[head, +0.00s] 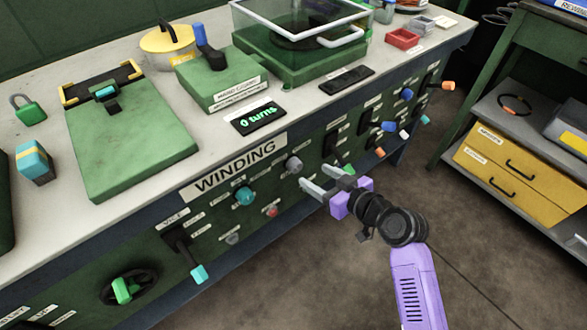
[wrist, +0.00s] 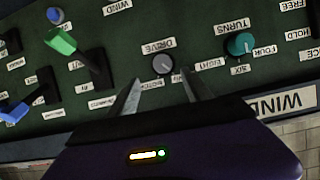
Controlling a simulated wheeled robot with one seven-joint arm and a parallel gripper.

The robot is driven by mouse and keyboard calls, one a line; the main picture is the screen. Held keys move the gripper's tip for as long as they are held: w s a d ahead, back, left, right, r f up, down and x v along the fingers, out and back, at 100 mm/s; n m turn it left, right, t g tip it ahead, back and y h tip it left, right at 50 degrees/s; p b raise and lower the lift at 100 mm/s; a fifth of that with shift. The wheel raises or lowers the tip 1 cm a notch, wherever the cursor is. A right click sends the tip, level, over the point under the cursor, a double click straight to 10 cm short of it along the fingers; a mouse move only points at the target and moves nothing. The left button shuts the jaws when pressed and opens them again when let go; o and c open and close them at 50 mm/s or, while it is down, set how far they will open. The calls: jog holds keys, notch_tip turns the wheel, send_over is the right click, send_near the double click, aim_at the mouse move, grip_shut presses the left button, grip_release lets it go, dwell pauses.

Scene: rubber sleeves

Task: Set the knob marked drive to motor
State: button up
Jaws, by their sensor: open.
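The drive knob (wrist: 162,63) is a small round grey knob under a label reading DRIVE in the wrist view. It also shows on the front panel in the head view (head: 293,164), right of the WINDING sign. Small labels sit around it; I cannot read them surely. Its pointer mark is too small to read. My gripper (head: 317,179) is open and empty in front of the panel, close to the knob. In the wrist view its two fingers (wrist: 160,82) reach toward the knob, one to each side and just short of it. I see no contact.
A teal TURNS knob (wrist: 240,44) is beside the drive knob. A green-tipped lever (wrist: 62,42) and a blue-tipped lever (wrist: 14,112) stick out on the other side. The bench top (head: 225,150) above carries a display reading 0 turns (head: 258,118).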

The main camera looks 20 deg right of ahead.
aim_at(298, 168)
jog(key=shift+n, duration=0.3)
jog(key=x, duration=0.7)
jog(key=shift+w+a+f+b, duration=0.2)
jog(key=shift+a+f+b, duration=0.1)
jog(key=shift+a+b, duration=0.05)
grip_shut()
